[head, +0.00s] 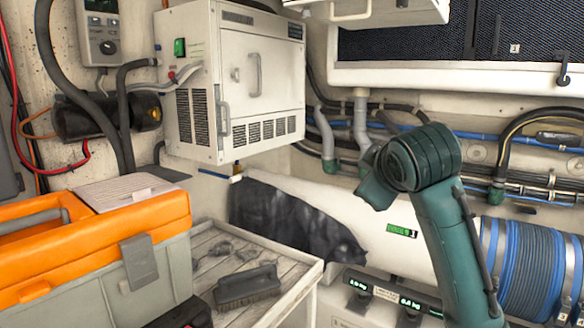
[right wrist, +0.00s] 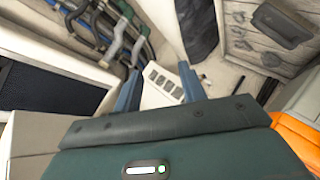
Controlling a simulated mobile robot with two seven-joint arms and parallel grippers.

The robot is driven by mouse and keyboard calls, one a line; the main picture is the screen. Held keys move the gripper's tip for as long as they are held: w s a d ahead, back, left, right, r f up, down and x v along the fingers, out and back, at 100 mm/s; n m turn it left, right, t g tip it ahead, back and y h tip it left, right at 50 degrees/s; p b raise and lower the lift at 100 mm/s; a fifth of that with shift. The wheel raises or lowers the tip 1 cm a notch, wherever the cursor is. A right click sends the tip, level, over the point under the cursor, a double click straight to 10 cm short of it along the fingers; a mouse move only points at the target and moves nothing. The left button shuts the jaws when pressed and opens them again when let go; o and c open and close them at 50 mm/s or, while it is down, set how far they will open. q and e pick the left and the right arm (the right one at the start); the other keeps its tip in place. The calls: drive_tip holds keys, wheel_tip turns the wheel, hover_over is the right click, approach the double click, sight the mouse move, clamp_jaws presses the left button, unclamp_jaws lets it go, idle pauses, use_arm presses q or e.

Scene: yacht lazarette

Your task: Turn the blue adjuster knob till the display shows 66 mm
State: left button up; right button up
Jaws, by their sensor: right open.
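I cannot make out a blue adjuster knob in either view. Two small lit displays, a left one (head: 357,284) and a right one (head: 411,302), sit on a low panel at the bottom of the head view; their digits are too small to read surely. A green label or display (head: 402,230) is on the white cylinder. In the head view my right arm reaches up from the lower right, and its fingers are hidden. In the right wrist view my right gripper (right wrist: 160,90) is open and empty, its two fingers apart. My left gripper is out of view.
A white cabinet (head: 238,80) with dark vents hangs on the wall; its vents show between my right fingers. An orange-lidded crate (head: 150,212) and a brush (head: 246,286) are at lower left. Blue hose (head: 530,262) is coiled at right. Pipes line the back wall.

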drive_tip(key=s+d+f+m+g, duration=0.1)
drive_tip(key=s+f, duration=0.2)
drive_tip(key=f, duration=0.6)
drive_tip(key=s+d+f+m+g, duration=0.1)
drive_tip(key=s+f+g, duration=0.15)
drive_tip(key=f, duration=0.65)
drive_tip(key=s+d+f+m+g, duration=0.15)
drive_tip(key=s+f, duration=0.25)
drive_tip(key=f, duration=0.5)
drive_tip(key=s+d+f+m+g, duration=0.2)
drive_tip(key=s+f, duration=0.5)
drive_tip(key=s, duration=0.6)
drive_tip(key=s+d+f+m+g, duration=0.1)
drive_tip(key=s+f+m+g, duration=0.15)
drive_tip(key=s+f, duration=0.75)
drive_tip(key=w+a+f+t+y, duration=0.3)
drive_tip(key=w+a+f+t, duration=0.1)
drive_tip(key=a+t, duration=0.2)
drive_tip(key=shift+w+a+n+t+y, duration=0.3)
drive_tip(key=shift+n+t, duration=0.1)
drive_tip(key=shift+t, duration=0.25)
drive_tip(key=shift+r, duration=0.1)
drive_tip(key=shift+c, duration=0.2)
